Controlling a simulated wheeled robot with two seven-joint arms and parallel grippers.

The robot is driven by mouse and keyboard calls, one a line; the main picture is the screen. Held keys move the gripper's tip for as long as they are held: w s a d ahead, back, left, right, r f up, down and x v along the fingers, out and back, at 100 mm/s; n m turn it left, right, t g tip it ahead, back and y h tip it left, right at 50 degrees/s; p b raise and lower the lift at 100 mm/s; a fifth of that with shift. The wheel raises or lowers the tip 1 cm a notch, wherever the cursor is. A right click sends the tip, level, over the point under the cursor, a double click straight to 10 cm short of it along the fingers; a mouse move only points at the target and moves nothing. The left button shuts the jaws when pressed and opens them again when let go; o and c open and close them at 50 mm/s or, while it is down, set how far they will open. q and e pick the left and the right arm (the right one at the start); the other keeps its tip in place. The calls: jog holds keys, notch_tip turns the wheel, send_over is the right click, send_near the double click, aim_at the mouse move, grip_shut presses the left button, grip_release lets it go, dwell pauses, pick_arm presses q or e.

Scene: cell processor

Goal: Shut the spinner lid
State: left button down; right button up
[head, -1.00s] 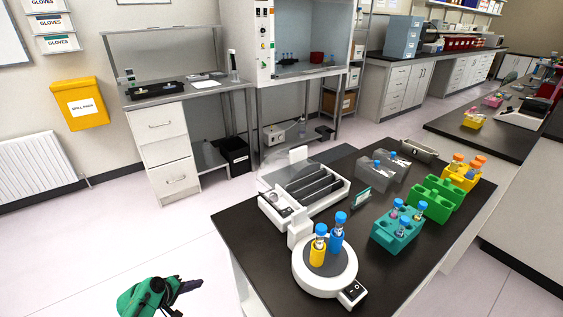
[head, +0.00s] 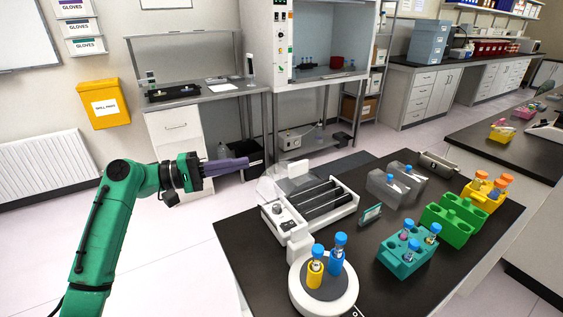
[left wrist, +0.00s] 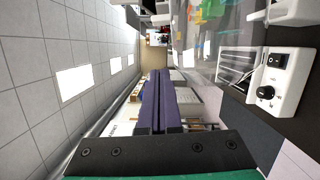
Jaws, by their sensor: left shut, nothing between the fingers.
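The spinner is a white box-shaped machine (head: 345,212) with dark slots, on the near black table. Its clear lid (head: 272,188) stands raised at the machine's back left side. In the left wrist view, the machine's white control panel (left wrist: 292,85) with a black knob and switch shows at the right, and the see-through lid (left wrist: 228,45) shows at upper right. My left gripper (head: 246,163) has purple fingers, shut and empty. It is in the air left of the raised lid, apart from it; the fingers also show in the left wrist view (left wrist: 160,75). My right gripper is not in view.
A round white stand (head: 345,300) with yellow and blue tubes is in front of the machine. A teal rack (head: 395,262), a green rack (head: 450,222) and a yellow rack (head: 478,200) stand to the right. Open floor lies left of the table.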

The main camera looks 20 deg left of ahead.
aim_at(283, 173)
pick_arm(q)
jog(key=p+x, duration=0.1)
jog(key=x, duration=0.1)
jog(key=p+x, duration=0.2)
jog(key=x, duration=0.1)
jog(key=shift+w+d+r, duration=0.2)
jog(key=shift+d+r, duration=0.05)
jog(key=shift+r, duration=0.05)
jog(key=p+x, duration=0.1)
jog(key=x, duration=0.2)
jog(key=shift+d+p, duration=0.3)
jog(key=shift+d, duration=0.15)
jog(key=s+d, duration=0.1)
jog(key=s+d+p, duration=0.1)
jog(key=s, duration=0.1)
jog(key=shift+p, duration=0.3)
jog(key=shift+w+f, duration=0.15)
jog(key=shift+w, duration=0.05)
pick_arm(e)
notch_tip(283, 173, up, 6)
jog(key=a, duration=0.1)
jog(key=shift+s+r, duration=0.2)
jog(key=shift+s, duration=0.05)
pick_arm(q)
jog(key=shift+d, duration=0.1)
